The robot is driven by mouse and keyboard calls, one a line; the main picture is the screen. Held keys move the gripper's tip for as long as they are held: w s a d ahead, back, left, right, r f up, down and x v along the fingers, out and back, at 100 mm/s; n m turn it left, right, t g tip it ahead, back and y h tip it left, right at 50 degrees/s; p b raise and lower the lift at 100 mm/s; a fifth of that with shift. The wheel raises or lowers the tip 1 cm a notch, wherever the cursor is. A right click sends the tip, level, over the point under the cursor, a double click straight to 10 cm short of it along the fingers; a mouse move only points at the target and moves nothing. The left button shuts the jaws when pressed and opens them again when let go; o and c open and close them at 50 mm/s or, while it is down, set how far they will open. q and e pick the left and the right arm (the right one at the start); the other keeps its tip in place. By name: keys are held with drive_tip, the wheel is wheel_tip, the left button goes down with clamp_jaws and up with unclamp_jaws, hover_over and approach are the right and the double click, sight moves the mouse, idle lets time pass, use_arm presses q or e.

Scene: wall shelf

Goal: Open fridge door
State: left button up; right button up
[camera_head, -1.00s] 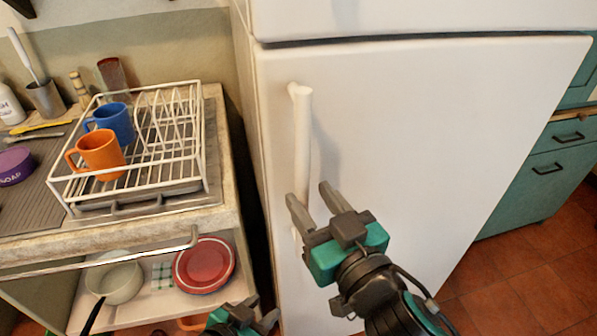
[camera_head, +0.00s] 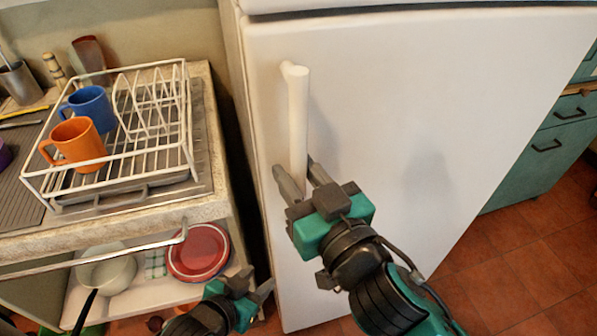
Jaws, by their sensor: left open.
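The white fridge door (camera_head: 400,120) is closed, its face filling the middle of the view. Its white vertical handle (camera_head: 298,110) is near the door's left edge. My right gripper (camera_head: 298,174) is open, its two fingers on either side of the handle's lower part. The handle's lower end is hidden by the gripper, and I cannot tell whether a finger touches it. My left gripper (camera_head: 256,282) is open and empty, low in the view, left of the fridge and in front of the lower shelf.
A counter at left holds a white dish rack (camera_head: 120,140) with an orange mug (camera_head: 75,143) and a blue mug (camera_head: 90,107). Red plates (camera_head: 198,252) and a pan (camera_head: 105,272) sit on the shelf below. Floor (camera_head: 520,265) is open at right; teal drawers (camera_head: 545,150) stand beyond.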

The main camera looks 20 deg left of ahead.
clamp_jaws()
drive_tip(key=shift+d, duration=0.1)
idle(0.3)
